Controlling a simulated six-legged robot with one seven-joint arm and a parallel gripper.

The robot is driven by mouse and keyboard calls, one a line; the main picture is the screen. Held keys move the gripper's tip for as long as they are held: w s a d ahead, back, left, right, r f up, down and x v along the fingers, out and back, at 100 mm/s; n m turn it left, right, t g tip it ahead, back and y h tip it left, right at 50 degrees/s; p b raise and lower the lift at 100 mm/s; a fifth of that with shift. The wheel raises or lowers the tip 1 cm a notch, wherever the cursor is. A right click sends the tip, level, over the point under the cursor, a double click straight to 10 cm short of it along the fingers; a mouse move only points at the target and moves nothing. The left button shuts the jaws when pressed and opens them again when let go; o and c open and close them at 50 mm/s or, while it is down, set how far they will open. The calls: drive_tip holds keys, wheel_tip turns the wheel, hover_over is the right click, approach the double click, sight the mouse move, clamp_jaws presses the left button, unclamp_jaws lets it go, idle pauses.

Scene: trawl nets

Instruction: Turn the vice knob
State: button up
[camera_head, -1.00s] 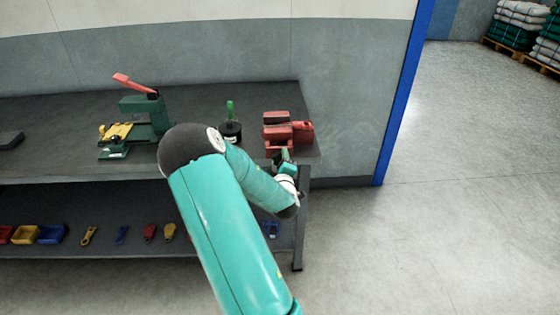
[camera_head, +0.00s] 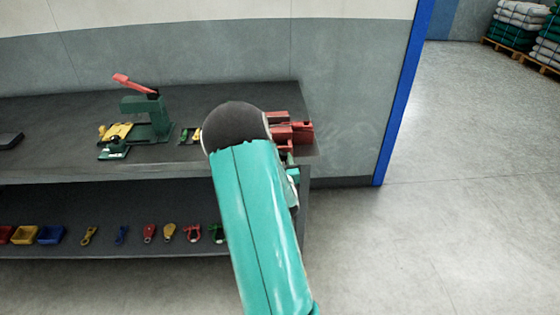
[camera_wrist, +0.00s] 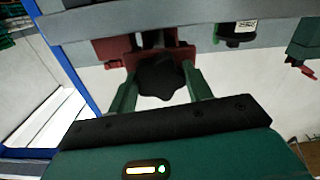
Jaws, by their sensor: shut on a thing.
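The red vice (camera_head: 290,130) stands at the right end of the dark workbench, partly hidden by my arm in the head view. In the wrist view the vice (camera_wrist: 112,50) is at the upper middle, with its dark lobed knob (camera_wrist: 162,78) in front of it. My gripper (camera_wrist: 160,85) has its two green fingers on either side of the knob and is shut on it. In the head view my arm hides most of the gripper and all of the knob.
The workbench (camera_head: 60,110) carries a green press with a red lever (camera_head: 145,110) at the left. A lower shelf (camera_head: 120,200) holds bins and several small tools. A blue post (camera_head: 400,95) stands right of the bench; the floor (camera_head: 450,220) there is clear.

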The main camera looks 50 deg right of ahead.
drive_tip(key=n, duration=3.5)
drive_tip(key=shift+a+f, duration=0.15)
drive_tip(key=shift+f, duration=0.05)
idle(0.4)
drive_tip(key=o, duration=1)
drive_tip(key=shift+s+r, duration=0.1)
